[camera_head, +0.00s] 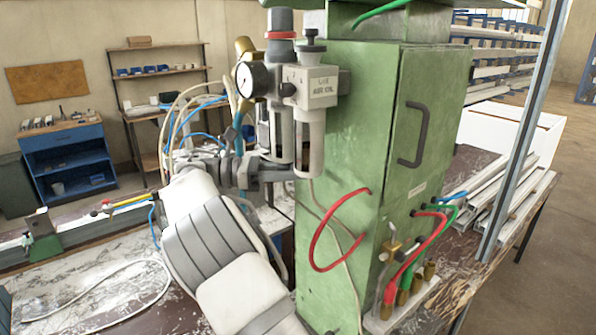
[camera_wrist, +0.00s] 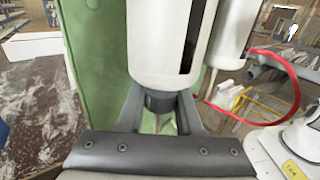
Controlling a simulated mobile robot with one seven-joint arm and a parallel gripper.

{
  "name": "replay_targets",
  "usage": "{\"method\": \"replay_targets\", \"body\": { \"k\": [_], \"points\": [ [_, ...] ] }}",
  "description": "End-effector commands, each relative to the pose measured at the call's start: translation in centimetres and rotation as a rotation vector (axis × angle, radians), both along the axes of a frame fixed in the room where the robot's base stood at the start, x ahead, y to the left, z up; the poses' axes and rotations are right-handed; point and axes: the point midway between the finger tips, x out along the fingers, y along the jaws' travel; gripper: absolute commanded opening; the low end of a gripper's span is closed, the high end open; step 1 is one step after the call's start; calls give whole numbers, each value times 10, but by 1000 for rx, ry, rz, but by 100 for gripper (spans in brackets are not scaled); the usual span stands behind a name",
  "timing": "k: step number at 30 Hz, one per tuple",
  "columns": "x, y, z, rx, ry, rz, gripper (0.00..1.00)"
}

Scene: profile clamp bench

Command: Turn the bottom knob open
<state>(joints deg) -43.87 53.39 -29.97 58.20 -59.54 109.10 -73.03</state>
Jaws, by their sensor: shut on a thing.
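The bottom knob (camera_wrist: 160,103) is a short dark cylinder under a white filter bowl (camera_wrist: 158,45) in the wrist view. My gripper (camera_wrist: 160,112) is shut on it from below, with one dark finger on each side. In the head view my gripper (camera_head: 277,171) reaches in from the left at the foot of the left bowl (camera_head: 280,135); the knob itself is hidden there by the fingers. The second bowl (camera_head: 309,145) hangs close on the right, under the air/oil unit (camera_head: 316,87).
A pressure gauge (camera_head: 252,80) and loose hoses (camera_head: 190,105) are close above my wrist. The green cabinet (camera_head: 350,150) stands right beside the bowls. A red hose (camera_head: 318,245) loops out below. The bench (camera_head: 90,300) at the lower left is mostly clear.

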Motion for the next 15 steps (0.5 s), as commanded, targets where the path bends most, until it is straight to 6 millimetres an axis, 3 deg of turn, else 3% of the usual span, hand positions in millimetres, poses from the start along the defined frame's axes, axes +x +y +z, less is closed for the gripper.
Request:
{"method": "replay_targets", "body": {
  "k": [5, 6, 10, 15],
  "points": [
    [0, -1, 2, -3, -4, 0, 0],
    [0, -1, 2, -3, -4, 0, 40],
    [0, -1, 2, -2, -3, 1, 63],
    [0, 0, 1, -2, -2, 1, 64]
  ]
}}
